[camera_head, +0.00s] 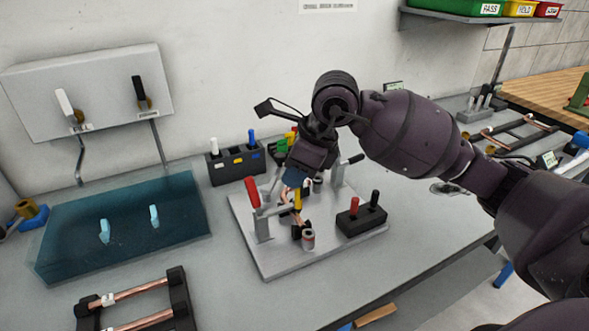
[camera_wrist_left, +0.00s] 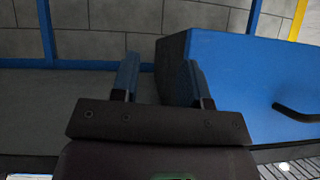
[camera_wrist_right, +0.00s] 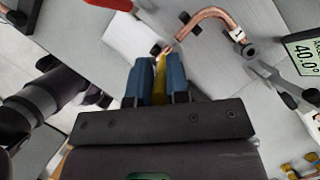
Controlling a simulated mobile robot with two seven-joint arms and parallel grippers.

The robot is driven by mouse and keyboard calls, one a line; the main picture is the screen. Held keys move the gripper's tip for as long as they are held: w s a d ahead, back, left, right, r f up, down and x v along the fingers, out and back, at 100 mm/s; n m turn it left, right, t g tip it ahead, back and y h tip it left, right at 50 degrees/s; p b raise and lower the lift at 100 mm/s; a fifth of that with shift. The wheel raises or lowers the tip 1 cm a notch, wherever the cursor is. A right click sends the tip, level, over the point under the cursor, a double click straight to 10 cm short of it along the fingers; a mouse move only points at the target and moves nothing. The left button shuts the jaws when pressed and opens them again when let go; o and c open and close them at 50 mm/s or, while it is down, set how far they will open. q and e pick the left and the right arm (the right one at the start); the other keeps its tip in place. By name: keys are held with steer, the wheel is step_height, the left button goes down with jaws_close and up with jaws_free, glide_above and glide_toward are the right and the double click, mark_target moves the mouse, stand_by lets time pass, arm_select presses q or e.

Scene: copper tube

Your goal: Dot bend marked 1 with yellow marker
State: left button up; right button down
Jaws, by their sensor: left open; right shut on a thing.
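My right gripper (camera_head: 294,181) is shut on the yellow marker (camera_head: 298,199) and holds it tip down over the grey fixture plate (camera_head: 268,262). In the right wrist view, the yellow marker (camera_wrist_right: 160,82) stands between the blue fingers (camera_wrist_right: 158,78). Its far end is close to the end of a bent copper tube (camera_wrist_right: 205,14); I cannot tell whether they touch. A small white tag (camera_wrist_right: 238,34), seemingly reading 1, sits on the tube. In the head view the tube is largely hidden by the gripper and clamps. My left gripper (camera_wrist_left: 160,75) is open and empty, away from the bench work.
Behind is a dark marker holder (camera_head: 237,165). A blue box (camera_wrist_left: 245,80) is near my left gripper.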

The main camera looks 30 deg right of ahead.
stand_by(0.5)
steer(key=shift+f, duration=0.4)
stand_by(0.6)
steer(key=shift+r, duration=0.1)
stand_by(0.3)
steer(key=shift+r+p, duration=1.25)
steer(key=shift+r, duration=1.75)
steer(key=shift+f, duration=0.15)
